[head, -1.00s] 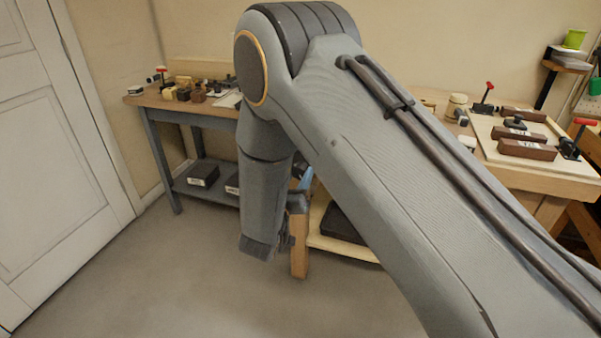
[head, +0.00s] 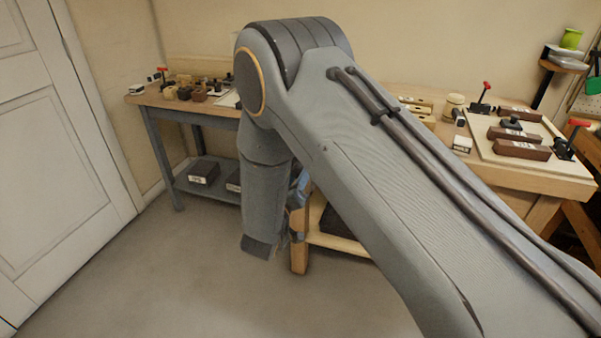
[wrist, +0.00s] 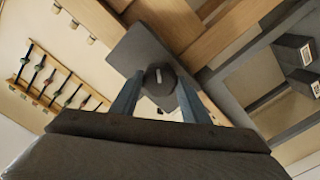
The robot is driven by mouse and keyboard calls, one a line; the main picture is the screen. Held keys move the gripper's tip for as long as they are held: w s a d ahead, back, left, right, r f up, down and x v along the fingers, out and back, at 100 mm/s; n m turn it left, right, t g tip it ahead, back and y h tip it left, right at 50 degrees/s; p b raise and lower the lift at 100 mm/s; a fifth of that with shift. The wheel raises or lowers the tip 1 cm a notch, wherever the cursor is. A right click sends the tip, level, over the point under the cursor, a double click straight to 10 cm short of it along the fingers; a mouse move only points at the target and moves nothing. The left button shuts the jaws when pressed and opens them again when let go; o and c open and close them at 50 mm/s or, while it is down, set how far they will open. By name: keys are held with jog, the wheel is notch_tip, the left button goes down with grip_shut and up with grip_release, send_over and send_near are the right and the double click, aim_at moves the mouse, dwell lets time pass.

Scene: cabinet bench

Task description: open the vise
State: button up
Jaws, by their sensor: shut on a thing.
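In the wrist view my gripper (wrist: 158,88) has its two blue-grey fingers either side of a dark round hub (wrist: 160,76) with a light mark on its face. The hub stands in front of a dark grey plate of the vise (wrist: 138,48), at the wooden bench edge. The fingers are shut on this part, which looks like the end of the vise's screw or handle. How far apart the vise jaws stand cannot be seen.
The wooden bench (head: 545,183) carries a pale board (head: 484,147) with dark blocks and red-handled clamps. A lower shelf (head: 345,243) sits under it. A grey bench (head: 150,128) with small tools stands at the left, near a white door (head: 60,170). The floor in front is clear.

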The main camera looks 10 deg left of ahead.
jog(key=shift+n+p, duration=0.5)
jog(key=shift+n, duration=0.8)
jog(key=o, duration=0.9)
jog(key=shift+s, duration=0.1)
jog(key=s+p, duration=0.3)
jog(key=s, duration=0.4)
jog(key=shift+a, duration=0.3)
